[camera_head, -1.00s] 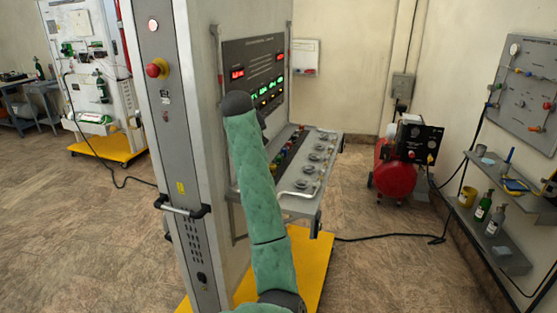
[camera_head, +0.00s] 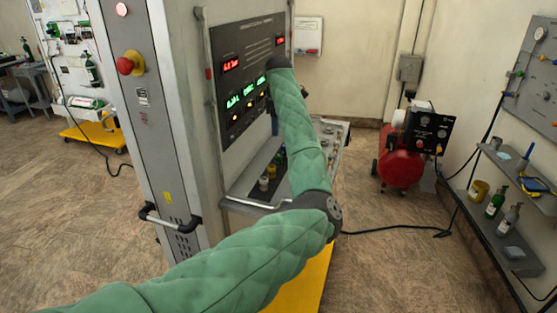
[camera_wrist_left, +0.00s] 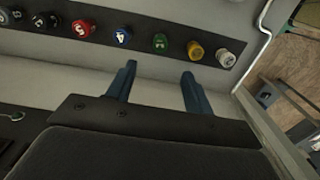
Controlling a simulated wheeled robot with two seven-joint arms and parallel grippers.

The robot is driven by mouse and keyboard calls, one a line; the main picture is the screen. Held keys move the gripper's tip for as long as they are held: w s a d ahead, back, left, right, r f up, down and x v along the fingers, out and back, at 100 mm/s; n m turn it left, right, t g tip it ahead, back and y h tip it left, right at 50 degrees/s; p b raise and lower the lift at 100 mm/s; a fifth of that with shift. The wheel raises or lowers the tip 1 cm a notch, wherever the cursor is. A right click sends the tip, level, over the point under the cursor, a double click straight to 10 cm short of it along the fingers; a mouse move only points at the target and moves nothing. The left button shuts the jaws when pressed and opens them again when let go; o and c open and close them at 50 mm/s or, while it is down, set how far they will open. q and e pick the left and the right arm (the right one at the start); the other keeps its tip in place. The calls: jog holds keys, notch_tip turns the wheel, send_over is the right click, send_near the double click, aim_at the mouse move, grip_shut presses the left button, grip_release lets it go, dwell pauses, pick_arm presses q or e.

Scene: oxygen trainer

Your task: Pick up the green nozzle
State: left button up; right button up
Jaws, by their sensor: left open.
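The green nozzle (camera_wrist_left: 160,42) is a small round knob in the left wrist view, set in a row of coloured numbered nozzles on a dark strip. It sits between a blue nozzle (camera_wrist_left: 122,36) and a yellow nozzle (camera_wrist_left: 195,50). My left gripper (camera_wrist_left: 157,72) is open and empty, its two dark blue fingers pointing at the row. The green nozzle lies beyond the gap between the fingertips, apart from them. In the head view my left arm covers much of the trainer's shelf, and I cannot pick out the green nozzle there. My right gripper is not in view.
The row also holds a red nozzle (camera_wrist_left: 83,28) and a pale grey nozzle (camera_wrist_left: 225,58). The trainer's display panel (camera_head: 228,90) rises behind the shelf. A metal rail (camera_head: 250,204) runs along the shelf edge. A red compressor (camera_head: 400,168) stands on the floor to the right.

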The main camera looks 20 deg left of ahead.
pick_arm(q)
jog(key=p, duration=0.2)
send_over(279, 155)
notch_tip(279, 155, down, 8)
jog(key=shift+s+r, duration=0.1)
jog(key=shift+r, duration=0.15)
jog(key=shift+f+p, duration=1.2)
jog(key=shift+f, duration=1.35)
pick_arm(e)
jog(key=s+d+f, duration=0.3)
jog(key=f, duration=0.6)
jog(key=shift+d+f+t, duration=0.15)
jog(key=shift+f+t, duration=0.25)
pick_arm(q)
jog(key=c, duration=1.1)
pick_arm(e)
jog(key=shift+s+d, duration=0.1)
